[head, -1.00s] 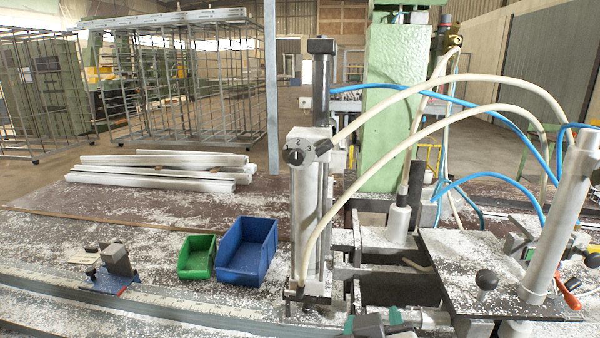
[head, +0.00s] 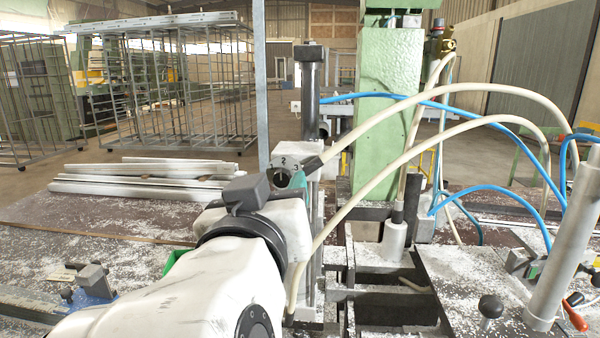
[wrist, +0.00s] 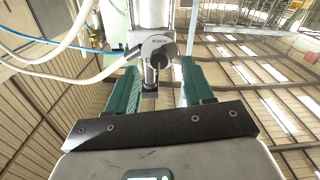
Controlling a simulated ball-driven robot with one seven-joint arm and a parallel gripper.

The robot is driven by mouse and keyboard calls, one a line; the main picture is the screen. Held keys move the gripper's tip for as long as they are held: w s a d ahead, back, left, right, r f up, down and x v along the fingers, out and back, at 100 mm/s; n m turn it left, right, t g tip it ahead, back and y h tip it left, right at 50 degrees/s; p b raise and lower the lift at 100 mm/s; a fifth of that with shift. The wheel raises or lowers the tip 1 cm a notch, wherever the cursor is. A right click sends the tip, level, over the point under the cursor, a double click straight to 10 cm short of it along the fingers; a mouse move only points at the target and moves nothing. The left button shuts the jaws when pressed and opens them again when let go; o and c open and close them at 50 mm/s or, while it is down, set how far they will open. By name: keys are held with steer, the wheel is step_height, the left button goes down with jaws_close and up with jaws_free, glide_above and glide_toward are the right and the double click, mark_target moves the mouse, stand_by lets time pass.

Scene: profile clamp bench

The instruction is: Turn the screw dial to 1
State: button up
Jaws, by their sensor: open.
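Which number the dial points to cannot be read. In the wrist view the dial (wrist: 159,43) is just beyond and between the green fingertips. My gripper (wrist: 160,74) is open, one finger on each side, with nothing held. Whether a finger touches the knob cannot be told.
Cream hoses (head: 400,122) and blue hoses (head: 480,108) arc right of the cylinder (head: 312,95). A green column (head: 385,110) stands behind. White profiles (head: 140,180) lie at back left. My arm hides most of the bins. A slanted grey tube (head: 567,235) rises at right.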

mark_target(281, 179)
steer(key=shift+w+d+p, duration=0.1)
steer(key=shift+w+p, duration=0.2)
steer(key=shift+w, duration=1.3)
jaws_close()
